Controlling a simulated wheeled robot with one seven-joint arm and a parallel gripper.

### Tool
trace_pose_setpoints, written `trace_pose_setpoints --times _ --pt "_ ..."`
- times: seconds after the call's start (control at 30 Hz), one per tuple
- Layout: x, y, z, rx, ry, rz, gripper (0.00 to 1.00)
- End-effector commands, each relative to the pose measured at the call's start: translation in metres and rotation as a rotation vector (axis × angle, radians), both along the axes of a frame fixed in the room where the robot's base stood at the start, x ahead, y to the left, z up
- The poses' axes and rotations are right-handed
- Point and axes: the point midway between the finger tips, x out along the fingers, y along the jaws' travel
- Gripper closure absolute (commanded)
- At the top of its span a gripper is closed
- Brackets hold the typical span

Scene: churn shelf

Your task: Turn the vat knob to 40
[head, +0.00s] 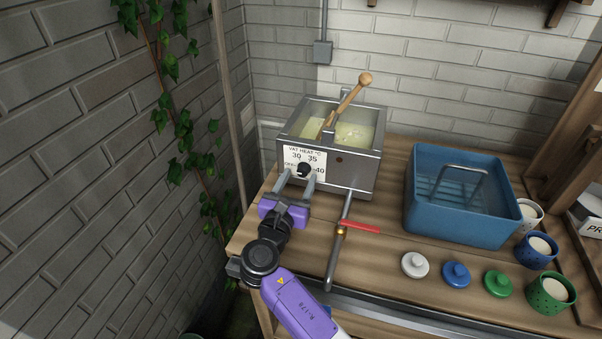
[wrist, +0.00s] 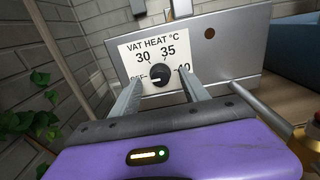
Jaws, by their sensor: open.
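The black vat knob (head: 304,170) sits on the white "VAT HEAT °C" dial plate on the front of the metal vat (head: 355,178). In the wrist view the knob (wrist: 159,77) has a pale mark that seems to point left, toward the partly hidden OFF label. The labels 30 and 35 are readable above it; the 40 at right is partly covered by a finger. My gripper (head: 299,178) is open, one finger left and one right of the knob, with visible gaps. It also shows in the wrist view (wrist: 162,85). I cannot tell whether the fingertips reach the knob's depth.
A wooden paddle (head: 350,98) leans in the vat. A pipe with a red valve handle (head: 358,227) runs from the vat, right of my gripper. A blue basin (head: 430,222), several lids and several cups stand farther right. A brick wall and ivy are at left.

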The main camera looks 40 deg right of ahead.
Motion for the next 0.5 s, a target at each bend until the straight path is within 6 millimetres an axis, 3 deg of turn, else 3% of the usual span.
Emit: trace_pose_setpoints --times 0.2,0.5 --pt "0.011 -0.017 0.000 0.001 -0.001 -0.001 0.47" --pt "0.013 -0.020 0.000 0.001 -0.001 0.001 0.47"
